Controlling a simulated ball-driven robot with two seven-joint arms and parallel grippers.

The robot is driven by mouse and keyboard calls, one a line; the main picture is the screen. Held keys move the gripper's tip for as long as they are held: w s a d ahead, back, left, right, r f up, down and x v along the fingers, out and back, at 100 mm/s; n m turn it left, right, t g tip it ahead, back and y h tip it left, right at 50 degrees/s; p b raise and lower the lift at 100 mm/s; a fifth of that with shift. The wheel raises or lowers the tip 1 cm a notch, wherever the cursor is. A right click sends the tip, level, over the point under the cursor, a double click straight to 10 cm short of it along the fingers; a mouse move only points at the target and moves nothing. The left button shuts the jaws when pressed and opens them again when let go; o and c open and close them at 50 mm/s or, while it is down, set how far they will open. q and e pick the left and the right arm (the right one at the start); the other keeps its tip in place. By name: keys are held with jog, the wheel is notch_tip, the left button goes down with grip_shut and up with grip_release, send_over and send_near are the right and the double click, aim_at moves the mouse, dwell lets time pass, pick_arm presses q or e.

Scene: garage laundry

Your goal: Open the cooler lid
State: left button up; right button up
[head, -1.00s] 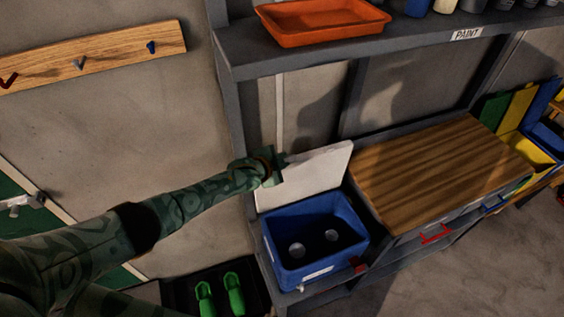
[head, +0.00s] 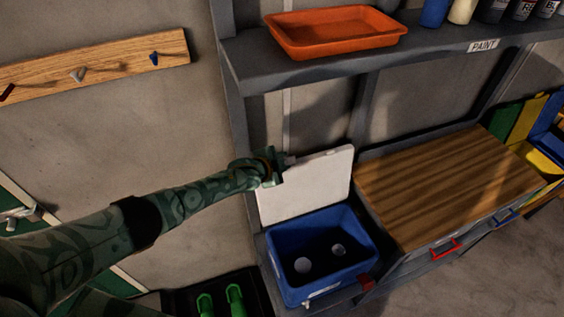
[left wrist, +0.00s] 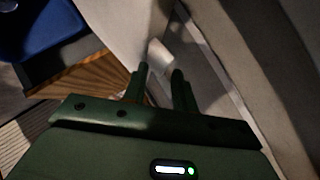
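The blue cooler (head: 325,275) sits on a low shelf, and two pale round spots show inside it. Its white lid (head: 318,185) stands raised behind the open top, near upright. It also shows as a pale panel in the left wrist view (left wrist: 117,22). My left gripper (head: 285,160) is at the lid's upper left corner. In the left wrist view, its two fingers (left wrist: 160,72) are apart, with a small white tab (left wrist: 161,56) filling the gap at their tips. The exact contact is dark. My right gripper is not in view.
A wood-topped cabinet (head: 440,185) stands right of the cooler. A shelf with an orange tray (head: 335,30) hangs above. A hook rail (head: 100,65) is on the left wall. Green footwear (head: 236,299) rests on a black tray below left. Grey floor (head: 480,275) is clear at lower right.

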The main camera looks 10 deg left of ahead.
pick_arm(q)
jog(key=shift+s+a+r+p, duration=0.1)
jog(key=shift+s+r+p, duration=0.1)
jog(key=shift+s+p, duration=0.2)
jog(key=p+v, duration=0.3)
jog(key=v, duration=1.2)
jog(key=shift+s+r, duration=0.1)
jog(key=shift+r, duration=0.05)
